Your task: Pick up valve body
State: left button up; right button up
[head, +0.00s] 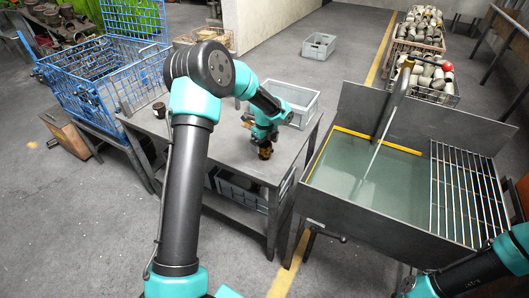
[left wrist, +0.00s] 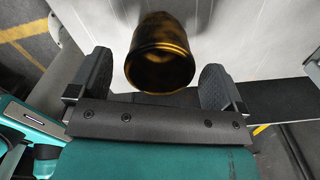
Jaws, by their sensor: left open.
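A brass-coloured, dark-edged valve body (head: 265,153) stands on the grey table under my left gripper (head: 263,142). In the left wrist view, the valve body (left wrist: 162,60) sits between the two open fingers of my left gripper (left wrist: 157,75), with a gap on each side. Its round end faces the camera. A similar dark, cup-shaped part (head: 159,109) stands apart at the left of the table. My right arm enters at the lower right of the head view; its gripper does not show.
A grey bin (head: 291,100) sits on the table behind my left gripper. A blue wire cage (head: 112,70) is at the left. A quench tank (head: 365,175) with a grate (head: 465,195) stands at the right. The table's front area (head: 232,160) is mostly clear.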

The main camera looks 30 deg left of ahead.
pick_arm(q)
jog(key=shift+a+f, duration=0.1)
jog(key=shift+f, duration=1.4)
jog(key=c, duration=1.3)
jog(key=shift+o, duration=0.2)
jog(key=shift+r, duration=0.15)
jog(key=shift+r, duration=1.4)
jog(key=shift+s+r, duration=0.1)
jog(key=shift+r, duration=0.2)
jog(key=s+d+r, duration=0.1)
jog(key=s+d, duration=0.7)
jog(key=s, duration=0.5)
jog(key=shift+s+d+r, duration=0.15)
jog(key=shift+s+d, duration=0.05)
jog(key=shift+s, duration=0.05)
